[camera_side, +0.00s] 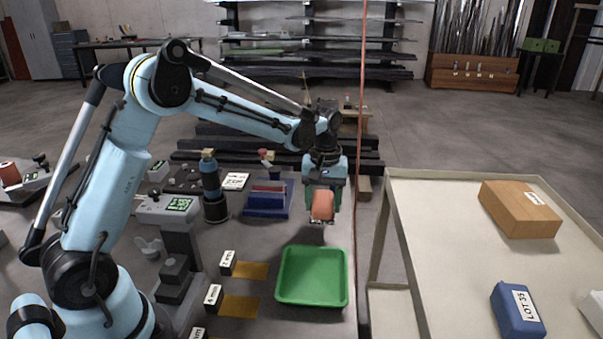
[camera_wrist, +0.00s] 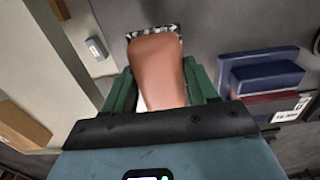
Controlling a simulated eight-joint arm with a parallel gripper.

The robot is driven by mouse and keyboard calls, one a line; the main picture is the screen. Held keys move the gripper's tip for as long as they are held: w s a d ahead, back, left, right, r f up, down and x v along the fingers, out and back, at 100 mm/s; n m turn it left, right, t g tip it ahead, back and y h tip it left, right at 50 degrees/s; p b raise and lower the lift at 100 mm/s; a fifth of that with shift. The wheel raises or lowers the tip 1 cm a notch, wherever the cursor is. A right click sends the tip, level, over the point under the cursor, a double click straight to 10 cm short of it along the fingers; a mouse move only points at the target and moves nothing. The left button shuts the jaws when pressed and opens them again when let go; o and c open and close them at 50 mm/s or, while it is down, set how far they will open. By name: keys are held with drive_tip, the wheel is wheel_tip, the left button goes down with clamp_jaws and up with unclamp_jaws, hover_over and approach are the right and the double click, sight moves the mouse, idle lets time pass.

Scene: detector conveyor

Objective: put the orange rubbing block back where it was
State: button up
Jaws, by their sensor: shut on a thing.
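The orange rubbing block (camera_side: 322,205) is held between the fingers of my gripper (camera_side: 322,219), above the table between the blue block stand and the green tray. In the wrist view the block (camera_wrist: 158,70) fills the space between the green fingers of my gripper (camera_wrist: 160,88). A speckled black-and-white strip (camera_wrist: 170,30) shows just past the block's far end. I cannot tell whether the block touches anything below it.
An empty green tray (camera_side: 312,301) lies in front of my gripper. A blue and red stack (camera_side: 268,198) stands to its left, beside a dark cylinder device (camera_side: 214,190). A thin red vertical line (camera_side: 359,120) passes right of my gripper. A cream table (camera_side: 440,240) holds boxes.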

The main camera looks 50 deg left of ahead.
drive_tip(key=shift+f, duration=2)
drive_tip(key=o, duration=1)
drive_tip(key=shift+f, duration=0.15)
